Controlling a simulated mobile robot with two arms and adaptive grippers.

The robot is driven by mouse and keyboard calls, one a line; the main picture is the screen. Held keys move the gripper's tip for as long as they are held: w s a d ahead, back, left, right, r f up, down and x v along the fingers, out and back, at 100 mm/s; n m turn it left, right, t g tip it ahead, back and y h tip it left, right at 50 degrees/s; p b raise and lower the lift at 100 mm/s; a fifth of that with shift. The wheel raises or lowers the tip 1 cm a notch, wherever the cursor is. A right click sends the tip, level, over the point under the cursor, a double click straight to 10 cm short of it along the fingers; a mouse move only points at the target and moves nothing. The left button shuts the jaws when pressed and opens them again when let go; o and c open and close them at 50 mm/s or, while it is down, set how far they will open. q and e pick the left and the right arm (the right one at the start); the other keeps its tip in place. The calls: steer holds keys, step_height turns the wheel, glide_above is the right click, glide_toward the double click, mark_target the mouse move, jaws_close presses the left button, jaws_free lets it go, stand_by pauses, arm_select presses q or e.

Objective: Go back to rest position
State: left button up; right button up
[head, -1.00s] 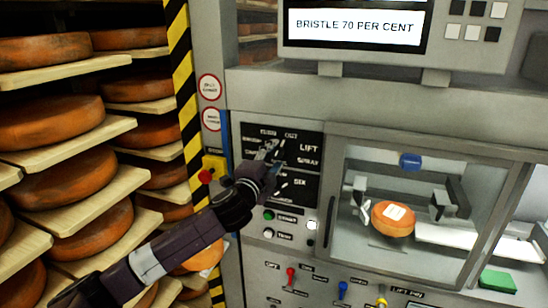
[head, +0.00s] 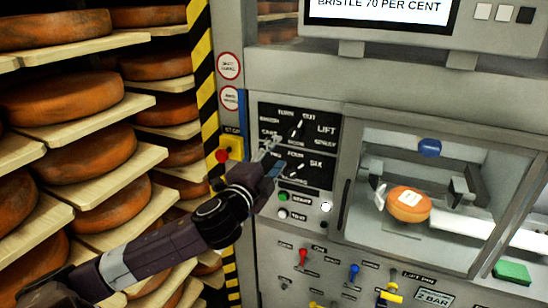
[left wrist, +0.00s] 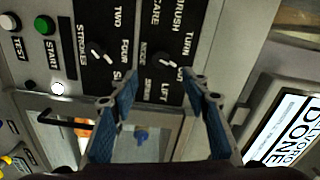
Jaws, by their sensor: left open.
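My left gripper (head: 270,158) is open and empty in front of the black dial panel (head: 322,127) on the grey machine. In the left wrist view its two blue-padded fingers (left wrist: 165,88) are spread apart with nothing between them. The panel's upper dial (head: 296,127) and lower dial (head: 295,170) have white pointers; both also show in the left wrist view, the upper one at the right (left wrist: 165,70) and the lower one at the left (left wrist: 101,54). My right gripper is in neither view.
Racks of orange cheese wheels (head: 62,97) on wooden boards fill the left. A striped post (head: 203,80) and a red stop button (head: 222,156) stand beside the panel. An orange cheese (head: 408,208) sits behind the machine's window. Coloured levers (head: 354,271) line the lower front.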

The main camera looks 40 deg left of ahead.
arm_select(q)
steer(key=shift+s+d, duration=0.1)
steer(key=shift+s, duration=0.4)
